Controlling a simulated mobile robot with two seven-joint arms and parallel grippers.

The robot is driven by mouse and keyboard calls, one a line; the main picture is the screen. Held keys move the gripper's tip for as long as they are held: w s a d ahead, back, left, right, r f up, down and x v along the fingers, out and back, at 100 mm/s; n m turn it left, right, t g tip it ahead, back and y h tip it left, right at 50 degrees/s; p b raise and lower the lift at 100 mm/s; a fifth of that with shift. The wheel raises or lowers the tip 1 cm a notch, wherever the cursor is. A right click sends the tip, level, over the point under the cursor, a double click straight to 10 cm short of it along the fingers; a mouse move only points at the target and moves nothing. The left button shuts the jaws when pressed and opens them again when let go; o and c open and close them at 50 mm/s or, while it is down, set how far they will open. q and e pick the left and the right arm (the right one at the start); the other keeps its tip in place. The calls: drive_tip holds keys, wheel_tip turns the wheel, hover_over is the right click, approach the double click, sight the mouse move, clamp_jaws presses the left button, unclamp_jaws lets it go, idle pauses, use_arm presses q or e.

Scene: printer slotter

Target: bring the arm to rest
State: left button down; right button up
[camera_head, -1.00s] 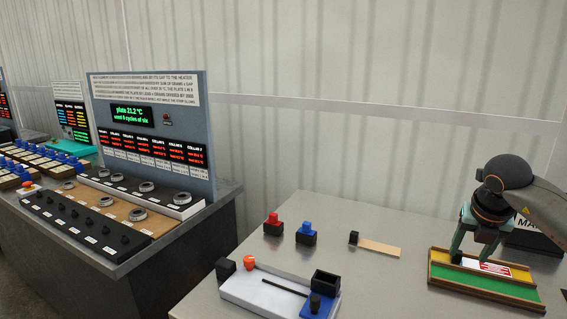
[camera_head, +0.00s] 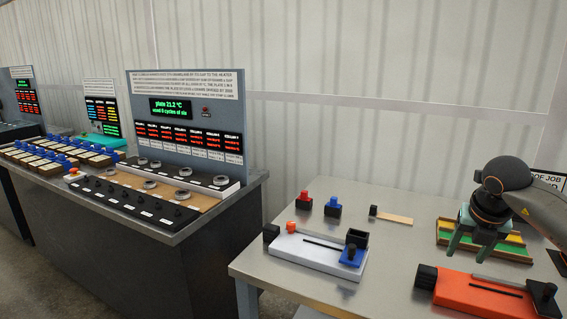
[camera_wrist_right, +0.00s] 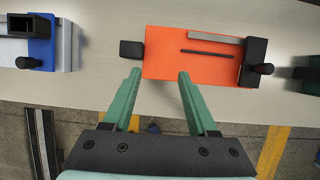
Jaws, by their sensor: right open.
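My right gripper (camera_head: 468,247) hangs from the arm at the right of the head view, above the table. In the right wrist view its two green fingers (camera_wrist_right: 158,88) are spread apart with nothing between them. An orange device (camera_wrist_right: 190,58) with black ends lies on the table beyond the fingertips. It also shows at the lower right of the head view (camera_head: 480,293). In the head view the gripper partly covers a green and yellow tray (camera_head: 515,252) behind it. My left gripper does not show.
A white device with a blue part (camera_head: 318,257) stands on the table (camera_head: 395,260), left of the gripper. Red (camera_head: 304,201) and blue (camera_head: 333,208) blocks and a wooden strip (camera_head: 393,218) lie behind. A console (camera_head: 190,125) stands on the left bench.

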drive_tip(key=a+f+n+y, duration=0.1)
drive_tip(key=a+f+y, duration=0.1)
drive_tip(key=a, duration=0.3)
drive_tip(key=a+f+n+y, duration=0.1)
drive_tip(key=a+f+y, duration=0.1)
drive_tip(key=a, duration=0.3)
drive_tip(key=a+f+n+y+p, duration=0.1)
drive_tip(key=a+f, duration=0.2)
drive_tip(key=a, duration=0.2)
drive_tip(key=shift+s+f+g+y, duration=0.15)
drive_tip(key=shift+f+g+y, duration=0.25)
drive_tip(key=s+a+r+m+t+y+p, duration=0.1)
drive_tip(key=s+a+m+t+y+p, duration=0.2)
drive_tip(key=a+y, duration=0.6)
drive_tip(key=s+a+r+m+t+y+p, duration=0.15)
drive_tip(key=s+a+m+y, duration=0.35)
drive_tip(key=a, duration=0.7)
drive_tip(key=s+d+f+m+t+h+p, duration=0.2)
drive_tip(key=d+f+m+t+h, duration=0.7)
drive_tip(key=m, duration=0.6)
drive_tip(key=s+d+f+m+g+h, duration=0.2)
drive_tip(key=s+f+m+g+h, duration=0.1)
drive_tip(key=s+f, duration=0.3)
drive_tip(key=s+d+f+m+g+h+p, duration=0.1)
drive_tip(key=s+d+f+m+g+h, duration=0.1)
drive_tip(key=s+f, duration=0.5)
drive_tip(key=s+m+g+h, duration=0.1)
drive_tip(key=s+m+g, duration=0.1)
drive_tip(key=m, duration=0.1)
drive_tip(key=shift+d+f, duration=0.25)
